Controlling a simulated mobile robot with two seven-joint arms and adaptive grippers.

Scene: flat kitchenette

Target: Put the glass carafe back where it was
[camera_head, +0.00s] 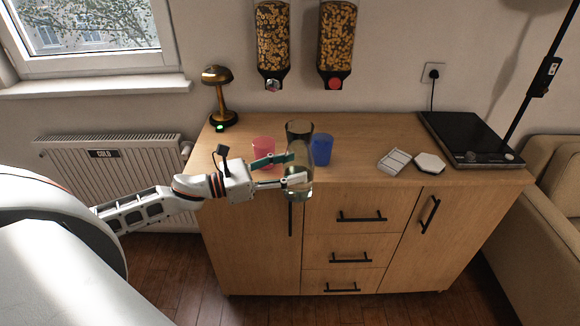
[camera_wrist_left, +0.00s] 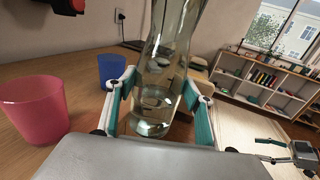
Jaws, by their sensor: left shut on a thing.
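The glass carafe (camera_head: 299,138) is clear, tinted greenish, and stands upright in my left gripper (camera_head: 285,172). In the wrist view the carafe (camera_wrist_left: 158,95) sits between the teal pads of the left gripper (camera_wrist_left: 163,108), which is shut on it. In the head view the carafe overlaps the front edge of the wooden cabinet (camera_head: 370,135), its lower end showing in front of the cabinet doors. A little liquid seems to be in its bottom.
A pink cup (camera_head: 263,149) and a blue cup (camera_head: 321,149) stand on the cabinet top beside the carafe. A brass lamp (camera_head: 217,95) is at the back left. A divided white dish (camera_head: 395,161), a white octagonal piece (camera_head: 430,162) and a black hob (camera_head: 465,135) are to the right.

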